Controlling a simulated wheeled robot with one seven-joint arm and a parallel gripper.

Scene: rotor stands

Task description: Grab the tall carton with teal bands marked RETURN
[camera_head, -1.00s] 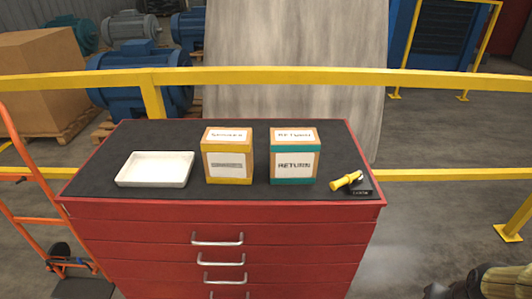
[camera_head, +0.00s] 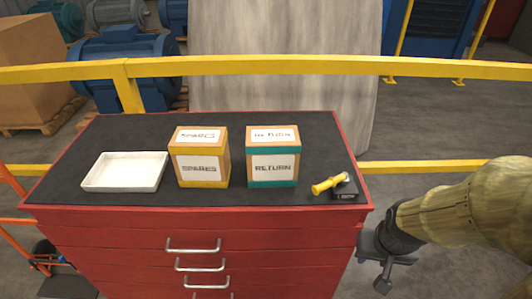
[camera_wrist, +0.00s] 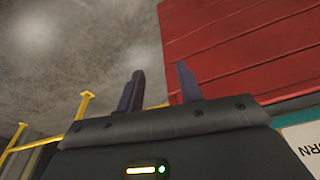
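The tall carton with teal bands (camera_head: 272,145) stands upright on the dark top of the red cabinet, right of middle, with a white label reading RETURN. In the wrist view, part of a white label with a teal edge (camera_wrist: 300,120) shows at the right edge, partly cut off. My gripper (camera_head: 378,278) is right of and below the cabinet top, apart from the carton. In the wrist view my gripper (camera_wrist: 158,82) has its two dark fingers apart with nothing between them.
A yellow-banded SPARES carton (camera_head: 203,170) stands just left, with a small gap. A white tray (camera_head: 124,184) lies farther left. A yellow-handled tool on a black block (camera_head: 345,191) lies right of the RETURN carton. A yellow rail (camera_head: 300,65) runs behind the red cabinet (camera_head: 120,233).

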